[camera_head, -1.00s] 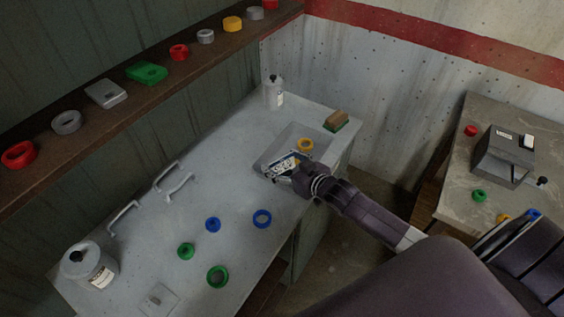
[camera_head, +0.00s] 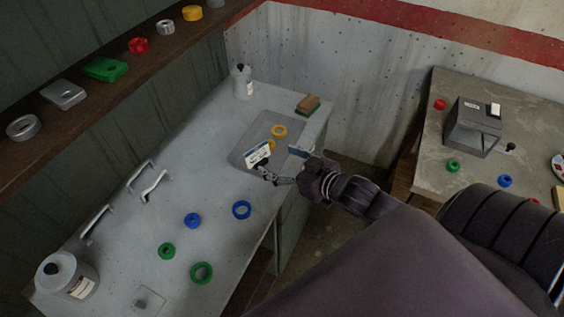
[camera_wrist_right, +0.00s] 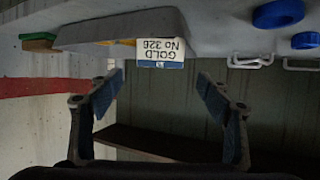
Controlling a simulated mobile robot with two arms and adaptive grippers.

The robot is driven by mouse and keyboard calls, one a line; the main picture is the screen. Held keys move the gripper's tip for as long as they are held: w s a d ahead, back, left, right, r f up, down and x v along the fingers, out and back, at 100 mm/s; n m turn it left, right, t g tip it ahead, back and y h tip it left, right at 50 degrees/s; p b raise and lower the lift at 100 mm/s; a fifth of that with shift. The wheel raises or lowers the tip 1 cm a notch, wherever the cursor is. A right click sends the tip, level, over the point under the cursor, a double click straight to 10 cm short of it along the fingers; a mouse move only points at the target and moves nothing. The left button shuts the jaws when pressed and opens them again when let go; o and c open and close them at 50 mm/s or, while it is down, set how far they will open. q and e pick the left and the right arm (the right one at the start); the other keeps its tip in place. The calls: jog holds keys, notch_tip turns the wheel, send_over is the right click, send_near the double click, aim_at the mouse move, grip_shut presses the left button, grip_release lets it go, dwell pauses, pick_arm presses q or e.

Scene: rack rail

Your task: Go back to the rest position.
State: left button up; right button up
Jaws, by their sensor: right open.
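My right gripper (camera_head: 281,162) is open and empty at the front of the grey tray (camera_head: 247,133) on the long counter. A white label reading "GOLD No 326" (camera_head: 257,152) stands at the tray's front, and it also shows upside down in the right wrist view (camera_wrist_right: 160,52). In that view the two blue-padded fingers (camera_wrist_right: 162,88) are wide apart, with a gap between them and the label. A yellow ring (camera_head: 279,131) lies in the tray, and a second yellow piece (camera_head: 268,146) is partly hidden behind the label. My left gripper is not in view.
Blue rings (camera_head: 242,210) and green rings (camera_head: 201,273) lie on the counter (camera_head: 115,240). A shelf (camera_head: 40,160) runs along the wall. A side table (camera_head: 430,175) with a grey device (camera_head: 473,124) is at right.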

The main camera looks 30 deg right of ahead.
jog(key=shift+s+r, duration=0.2)
jog(key=shift+s, duration=0.15)
jog(key=shift+f, duration=0.1)
dwell(0.3)
jog(key=shift+s+a+f, duration=0.2)
jog(key=shift+s+f, duration=0.05)
jog(key=shift+f, duration=0.05)
jog(key=s+a+f+g, duration=0.1)
jog(key=s+f, duration=0.1)
jog(key=s, duration=0.1)
jog(key=s+a+f+g+h, duration=0.1)
jog(key=s+a+f+g, duration=0.1)
jog(key=s, duration=0.1)
jog(key=s+a+f+g, duration=0.1)
jog(key=s, duration=0.2)
jog(key=shift+a+f+g+h, duration=0.3)
jog(key=shift+f+g+h, duration=0.1)
jog(key=s+a+g, duration=0.5)
jog(key=s, duration=0.7)
notch_tip(320, 180, down, 28)
jog(key=s+f+g+b, duration=0.1)
jog(key=s+b, duration=0.1)
jog(key=s+d+f+g+b, duration=0.1)
jog(key=s+d+f+b, duration=0.1)
jog(key=s+f, duration=1.5)
jog(key=shift+s+d+f+n+g, duration=0.15)
jog(key=shift+d+f+n+g, duration=0.15)
jog(key=shift+d+f, duration=0.5)
